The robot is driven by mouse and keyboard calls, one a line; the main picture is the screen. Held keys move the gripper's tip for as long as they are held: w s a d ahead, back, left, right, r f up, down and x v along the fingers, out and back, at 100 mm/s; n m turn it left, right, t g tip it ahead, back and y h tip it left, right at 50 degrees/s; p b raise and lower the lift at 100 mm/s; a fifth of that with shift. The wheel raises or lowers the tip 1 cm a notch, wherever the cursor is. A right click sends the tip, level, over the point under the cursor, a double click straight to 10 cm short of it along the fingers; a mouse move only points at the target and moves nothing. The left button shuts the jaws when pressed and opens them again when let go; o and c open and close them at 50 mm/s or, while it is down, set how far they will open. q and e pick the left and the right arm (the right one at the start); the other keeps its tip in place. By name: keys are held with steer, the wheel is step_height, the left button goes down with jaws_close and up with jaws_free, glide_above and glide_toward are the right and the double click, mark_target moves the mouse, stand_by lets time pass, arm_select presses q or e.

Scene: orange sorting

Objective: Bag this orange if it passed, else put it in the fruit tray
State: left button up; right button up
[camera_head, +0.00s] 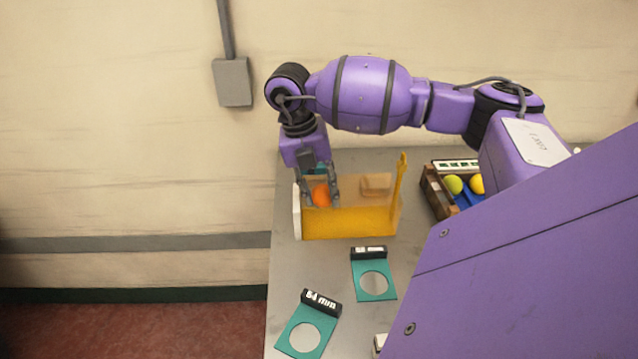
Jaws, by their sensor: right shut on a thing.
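The orange (321,196) is between the fingers of my right gripper (320,190), which points down from above and is shut on it. The orange shows at the left end of a yellow-orange, partly see-through open-topped holder (350,224), seemingly inside its mouth, with its lower part hidden by the front wall. I cannot tell whether it touches the bottom. The holder, perhaps the bag, has a white left end and a tall yellow strip at its right. The fruit tray (433,194), brown, holds green and yellow fruit at the right. My left gripper is not in view.
A tan block (376,184) shows at the holder's back. Bare grey table (285,270) lies along the left edge.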

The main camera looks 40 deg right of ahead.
steer(key=shift+a+b+x, duration=0.1)
steer(key=shift+b+x, duration=0.1)
steer(key=shift+x, duration=0.45)
steer(key=shift+a+b+x, duration=0.15)
steer(key=shift+b+x, duration=0.05)
steer(key=shift+x, duration=0.45)
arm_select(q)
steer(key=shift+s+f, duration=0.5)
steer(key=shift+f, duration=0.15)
arm_select(e)
steer(key=shift+w, duration=0.15)
steer(key=o, duration=1.2)
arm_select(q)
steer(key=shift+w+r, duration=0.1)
arm_select(e)
steer(key=shift+r, duration=0.1)
